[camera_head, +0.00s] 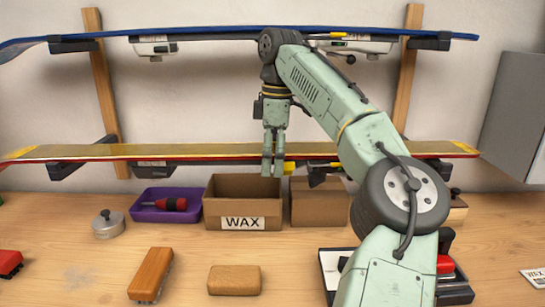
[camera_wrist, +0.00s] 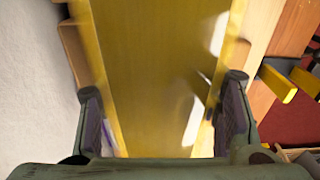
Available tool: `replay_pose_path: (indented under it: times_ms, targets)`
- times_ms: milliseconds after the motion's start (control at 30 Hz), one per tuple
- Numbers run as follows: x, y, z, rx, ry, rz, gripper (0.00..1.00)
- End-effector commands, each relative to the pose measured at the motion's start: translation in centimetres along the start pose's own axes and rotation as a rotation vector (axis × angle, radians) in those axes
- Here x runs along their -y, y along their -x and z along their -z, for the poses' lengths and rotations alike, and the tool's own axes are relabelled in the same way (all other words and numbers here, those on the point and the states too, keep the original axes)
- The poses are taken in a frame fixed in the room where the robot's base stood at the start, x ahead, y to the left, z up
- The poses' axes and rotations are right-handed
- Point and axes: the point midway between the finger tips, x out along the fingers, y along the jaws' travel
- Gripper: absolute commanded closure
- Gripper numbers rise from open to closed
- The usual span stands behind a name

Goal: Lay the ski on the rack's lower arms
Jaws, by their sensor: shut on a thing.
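The yellow ski (camera_head: 200,151) with a red edge lies level across the rack's lower arms, with dark bindings under it. The left lower arm (camera_head: 63,170) and right lower arm (camera_head: 438,166) show just beneath it; I cannot tell whether it touches them. My gripper (camera_head: 273,165) points down and is shut on the ski near its middle. In the wrist view the ski (camera_wrist: 155,60) runs between the two fingers (camera_wrist: 162,105). The fingers hide a small part of the ski.
A blue ski (camera_head: 215,33) hangs on the upper arms. Below on the bench stand a WAX box (camera_head: 240,190), another box (camera_head: 318,203), a purple tray (camera_head: 148,212), a tin (camera_head: 108,226), a brush (camera_head: 151,274) and a cork block (camera_head: 235,280). A grey cabinet (camera_head: 515,120) is at right.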

Motion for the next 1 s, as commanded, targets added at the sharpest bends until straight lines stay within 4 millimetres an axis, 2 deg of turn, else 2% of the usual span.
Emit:
replay_pose_path:
  times_ms: [767,800,1000]
  targets:
    - [0.04,-0.27,-0.07,0.003,0.0,-0.001,1.0]
    - [0.05,-0.27,-0.07,0.003,0.0,-0.001,0.41]
    - [0.03,-0.32,-0.06,0.002,0.0,0.0,0.27]
